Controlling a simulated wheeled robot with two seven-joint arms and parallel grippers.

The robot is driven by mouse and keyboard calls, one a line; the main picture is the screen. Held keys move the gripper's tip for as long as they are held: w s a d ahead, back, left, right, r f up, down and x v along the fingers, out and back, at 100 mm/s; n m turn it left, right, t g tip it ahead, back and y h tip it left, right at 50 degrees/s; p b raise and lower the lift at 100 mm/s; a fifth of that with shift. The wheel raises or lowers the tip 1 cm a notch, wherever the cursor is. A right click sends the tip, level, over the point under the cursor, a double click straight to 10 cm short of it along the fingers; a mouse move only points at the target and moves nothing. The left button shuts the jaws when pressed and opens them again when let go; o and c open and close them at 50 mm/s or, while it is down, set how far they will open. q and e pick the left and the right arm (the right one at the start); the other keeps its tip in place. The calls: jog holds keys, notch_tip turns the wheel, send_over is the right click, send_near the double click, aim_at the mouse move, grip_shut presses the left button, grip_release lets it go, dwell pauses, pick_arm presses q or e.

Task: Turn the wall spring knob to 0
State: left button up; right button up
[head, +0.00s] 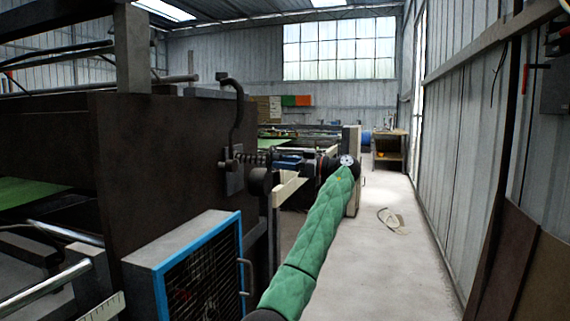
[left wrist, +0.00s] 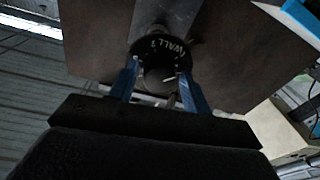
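The wall spring knob (left wrist: 158,78) is a dark round knob with a white pointer line, in front of a black dial (left wrist: 182,52) lettered "WALL" in the left wrist view. The pointer lies to the knob's right; the scale figures are too small and dark to read. My left gripper (left wrist: 160,73) has its two blue fingers on either side of the knob. I cannot tell whether they touch it. In the head view my left gripper (head: 282,160) is at the end of the coil spring (head: 256,159) on the machine's side; the knob is not clear there. My right gripper is not in view.
The dark machine side plate (head: 165,150) stands left of my gripper. A blue-edged box with a grille (head: 205,275) sits low in front of it. A curved dark lever (head: 237,115) rises above the spring. The aisle floor (head: 385,270) at right is mostly clear.

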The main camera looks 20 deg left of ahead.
pick_arm(q)
jog(key=shift+o, duration=0.8)
jog(key=shift+d, duration=0.15)
